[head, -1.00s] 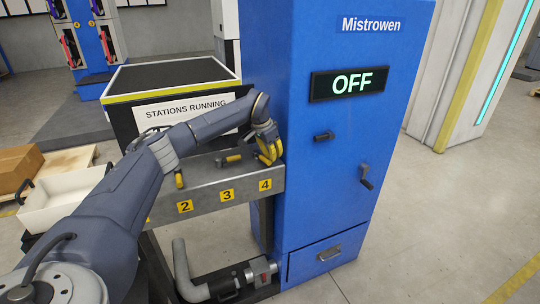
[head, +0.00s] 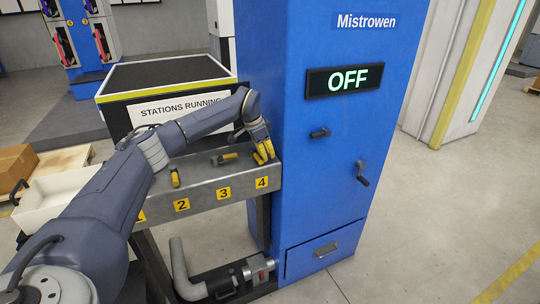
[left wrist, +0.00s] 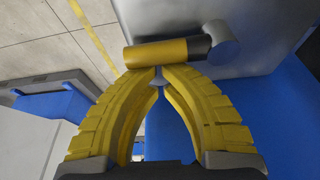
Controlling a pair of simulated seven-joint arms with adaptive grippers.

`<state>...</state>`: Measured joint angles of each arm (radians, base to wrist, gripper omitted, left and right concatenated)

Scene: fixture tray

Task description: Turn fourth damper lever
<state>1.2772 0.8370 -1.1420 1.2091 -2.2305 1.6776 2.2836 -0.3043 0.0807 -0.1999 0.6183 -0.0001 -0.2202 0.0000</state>
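The fourth damper lever, with a yellow handle (left wrist: 157,53) and a grey pivot end, lies across the picture just beyond my fingertips in the left wrist view. My left gripper (head: 264,155) is over the label 4 (head: 262,183) at the right end of the grey station rail (head: 205,205). Its yellow fingers (left wrist: 160,78) are shut with their tips together, at or against the side of the handle, not around it. In the head view the gripper mostly hides this lever. My right gripper is not in view.
A white tray (head: 55,205) is at left.

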